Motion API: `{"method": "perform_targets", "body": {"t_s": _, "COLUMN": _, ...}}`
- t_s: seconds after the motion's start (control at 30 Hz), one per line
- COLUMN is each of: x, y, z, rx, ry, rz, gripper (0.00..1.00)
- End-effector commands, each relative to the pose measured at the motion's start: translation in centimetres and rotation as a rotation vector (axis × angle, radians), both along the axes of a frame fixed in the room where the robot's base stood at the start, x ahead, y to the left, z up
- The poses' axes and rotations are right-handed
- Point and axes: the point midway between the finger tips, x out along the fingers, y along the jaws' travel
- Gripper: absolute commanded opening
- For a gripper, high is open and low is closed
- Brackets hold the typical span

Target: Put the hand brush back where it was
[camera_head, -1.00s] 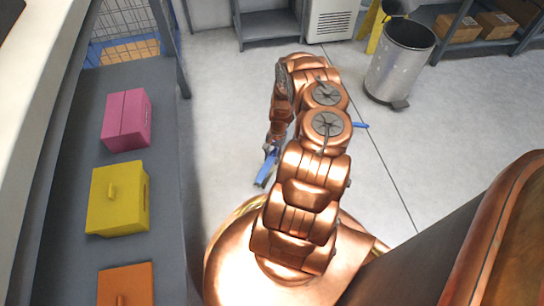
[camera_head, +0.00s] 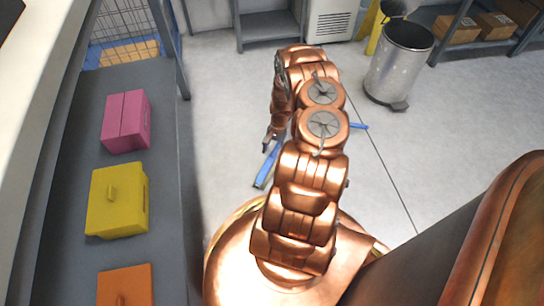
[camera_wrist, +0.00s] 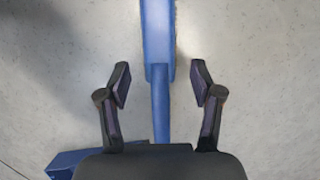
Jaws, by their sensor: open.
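A long blue object, which looks like the hand brush (camera_wrist: 158,40), runs down the middle of the wrist view, with a wide part at the top and a narrower handle below. My gripper (camera_wrist: 160,80) is open, one finger on each side of the handle, with gaps between. In the head view the blue brush (camera_head: 268,168) shows on the pale floor just below my gripper (camera_head: 270,140). My gripper and arm hide part of it. I cannot tell its exact height over the floor.
Another blue piece (camera_wrist: 92,160) shows at lower left in the wrist view, and a blue tip (camera_head: 360,127) right of my arm. A grey shelf (camera_head: 165,200) at left carries pink (camera_head: 127,122), yellow (camera_head: 117,200) and orange (camera_head: 125,285) boxes. A metal bin (camera_head: 398,62) stands at upper right.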

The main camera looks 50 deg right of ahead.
Motion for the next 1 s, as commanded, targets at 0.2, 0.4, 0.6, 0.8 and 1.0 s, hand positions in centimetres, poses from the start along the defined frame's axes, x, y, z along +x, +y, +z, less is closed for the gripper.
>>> {"method": "perform_targets", "body": {"t_s": 0.2, "x": 0.4, "y": -1.2, "z": 3.4, "rx": 0.0, "ry": 0.001, "rz": 0.0, "gripper": 0.65}}
{"method": "perform_targets", "body": {"t_s": 0.4, "x": 0.6, "y": -2.3, "z": 6.2, "rx": -0.003, "ry": -0.001, "rz": 0.001, "gripper": 0.65}}
{"method": "perform_targets", "body": {"t_s": 0.6, "x": 0.6, "y": -2.8, "z": 7.6, "rx": 0.003, "ry": 0.002, "rz": -0.001, "gripper": 0.65}}
{"method": "perform_targets", "body": {"t_s": 0.8, "x": 0.7, "y": -2.9, "z": 8.0, "rx": 0.003, "ry": 0.002, "rz": -0.001, "gripper": 0.65}}
{"method": "perform_targets", "body": {"t_s": 1.0, "x": 0.7, "y": -2.9, "z": 8.0, "rx": 0.003, "ry": 0.002, "rz": -0.001, "gripper": 0.65}}
